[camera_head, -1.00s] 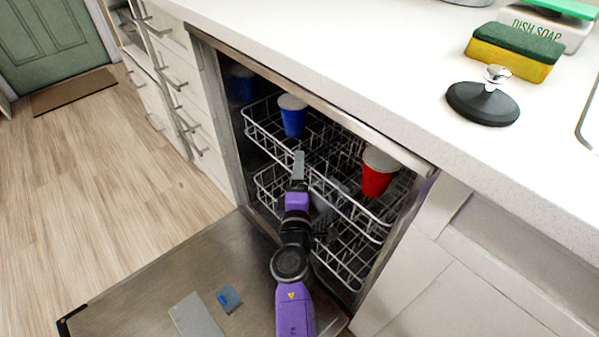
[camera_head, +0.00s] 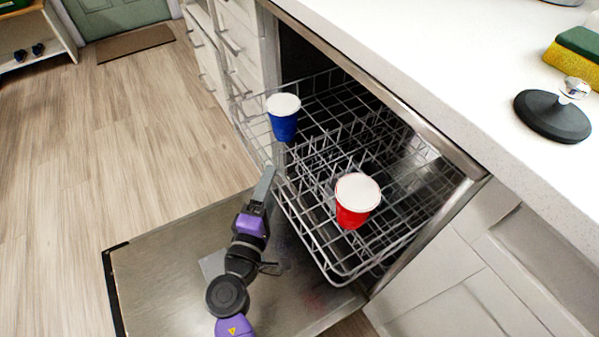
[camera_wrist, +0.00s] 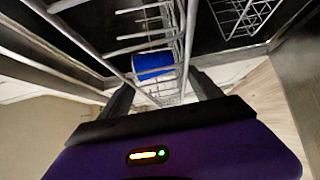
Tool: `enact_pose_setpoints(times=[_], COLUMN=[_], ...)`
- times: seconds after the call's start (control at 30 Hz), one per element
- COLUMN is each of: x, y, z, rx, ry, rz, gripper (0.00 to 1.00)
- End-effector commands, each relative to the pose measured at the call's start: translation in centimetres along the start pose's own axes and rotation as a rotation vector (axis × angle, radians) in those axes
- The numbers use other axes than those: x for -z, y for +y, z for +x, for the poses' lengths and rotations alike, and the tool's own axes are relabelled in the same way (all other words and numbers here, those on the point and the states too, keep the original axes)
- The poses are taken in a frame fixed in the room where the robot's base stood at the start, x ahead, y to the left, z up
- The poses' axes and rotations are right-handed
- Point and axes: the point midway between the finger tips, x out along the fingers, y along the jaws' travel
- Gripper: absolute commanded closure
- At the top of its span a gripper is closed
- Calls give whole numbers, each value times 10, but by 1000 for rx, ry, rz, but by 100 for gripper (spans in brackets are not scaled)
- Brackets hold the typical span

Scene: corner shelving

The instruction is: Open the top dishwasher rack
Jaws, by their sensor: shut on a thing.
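The top dishwasher rack (camera_head: 310,232) is a grey wire basket. It sticks well out of the dishwasher, over the lowered door. A blue cup (camera_head: 283,117) with a white top stands in its far left part, and a red cup (camera_head: 357,200) with a white top stands nearer the front right. My gripper (camera_head: 266,180) is at the rack's front rim, shut on the rim wire. In the wrist view, the gripper (camera_wrist: 165,100) has rack wires (camera_wrist: 188,40) between its fingers, with the blue cup (camera_wrist: 153,65) behind them. The exact contact at the fingertips is hard to see.
The open dishwasher door (camera_head: 170,285) lies flat below the rack. The white counter (camera_head: 430,70) runs above, with a black sink stopper (camera_head: 552,118) and a sponge (camera_head: 575,60). Drawers (camera_head: 215,60) stand left of the dishwasher. The wooden floor (camera_head: 130,150) at left is clear.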

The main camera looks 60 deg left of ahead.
Motion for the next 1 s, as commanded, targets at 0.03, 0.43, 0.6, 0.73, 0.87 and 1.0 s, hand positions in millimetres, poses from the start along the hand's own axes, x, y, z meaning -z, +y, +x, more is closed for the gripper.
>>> enact_pose_setpoints(times=[0.03, 0.43, 0.6, 0.73, 0.87, 1.0], x=[10, 72, 86, 91, 93, 93], y=[6, 7, 8, 8, 8, 9], z=[-9, -70, -84, -89, -91, -92], rx=[-12, -15, -15, -15, -16, -16], ry=[-1, -3, -5, -6, -6, -6], rz=[-3, -4, -3, -3, -3, -3], gripper=[99, 99, 99, 99, 98, 98])
